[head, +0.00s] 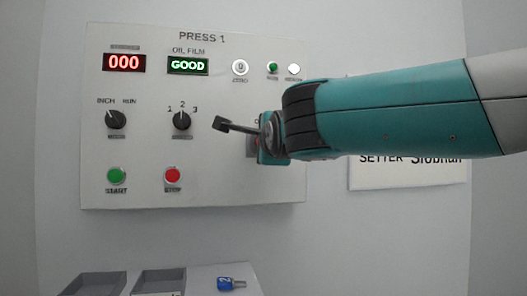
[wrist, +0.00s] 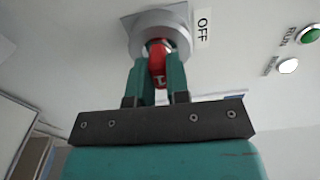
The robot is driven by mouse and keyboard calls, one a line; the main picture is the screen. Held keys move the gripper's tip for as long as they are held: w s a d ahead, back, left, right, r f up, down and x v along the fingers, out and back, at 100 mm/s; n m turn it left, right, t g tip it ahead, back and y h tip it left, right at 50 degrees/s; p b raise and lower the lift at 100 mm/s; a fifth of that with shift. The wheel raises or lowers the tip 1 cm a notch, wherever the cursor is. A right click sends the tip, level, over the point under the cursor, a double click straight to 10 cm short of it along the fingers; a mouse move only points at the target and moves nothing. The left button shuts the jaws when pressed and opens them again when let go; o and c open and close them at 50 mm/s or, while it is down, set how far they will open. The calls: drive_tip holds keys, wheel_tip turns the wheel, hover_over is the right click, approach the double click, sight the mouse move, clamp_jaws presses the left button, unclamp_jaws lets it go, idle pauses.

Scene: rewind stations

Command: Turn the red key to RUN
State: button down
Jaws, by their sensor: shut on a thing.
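The red key (wrist: 158,66) sits in a round grey lock (wrist: 148,20) on the white panel in the wrist view. An OFF label (wrist: 203,25) is beside the lock, and another label is partly hidden behind my gripper. My gripper (wrist: 160,82) is shut on the red key, one teal finger on each side. In the head view my gripper (head: 260,148) is up against the right part of the PRESS 1 panel (head: 145,65), and my arm hides most of the lock and key there.
The panel has a red 000 display (head: 124,62), a green GOOD display (head: 188,66), two black knobs (head: 115,119) (head: 181,121), a green START button (head: 115,176) and a red button (head: 172,175). A blue-tagged key (head: 230,283) lies below, beside grey trays (head: 160,282).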

drive_tip(key=shift+f+m+b, duration=0.1)
drive_tip(key=shift+m+b, duration=0.25)
drive_tip(key=shift+m, duration=0.15)
drive_tip(key=c, duration=1)
unclamp_jaws()
drive_tip(key=b+v, duration=0.5)
drive_tip(key=v, duration=1.2)
drive_tip(key=s+d+f+n+g+p, duration=0.1)
drive_tip(key=d+f+n+g+p, duration=0.3)
drive_tip(key=f+n, duration=0.35)
drive_tip(key=s+d+f+n+g+p, duration=0.1)
drive_tip(key=d+f+n+g+p, duration=0.2)
drive_tip(key=f+n+g, duration=0.45)
drive_tip(key=s+d+f+n+g+p, duration=0.1)
drive_tip(key=s+d+f+n+g, duration=0.1)
drive_tip(key=s, duration=0.3)
drive_tip(key=s+d+f+n+g+p, duration=0.1)
drive_tip(key=s+d+f+n+g, duration=0.1)
drive_tip(key=s+f+n, duration=0.2)
drive_tip(key=s+d+f+n+g+p, duration=0.1)
drive_tip(key=s+d+f+n+g, duration=0.1)
drive_tip(key=s+f, duration=0.3)
drive_tip(key=shift+s+n, duration=0.4)
drive_tip(key=shift+s, duration=1)
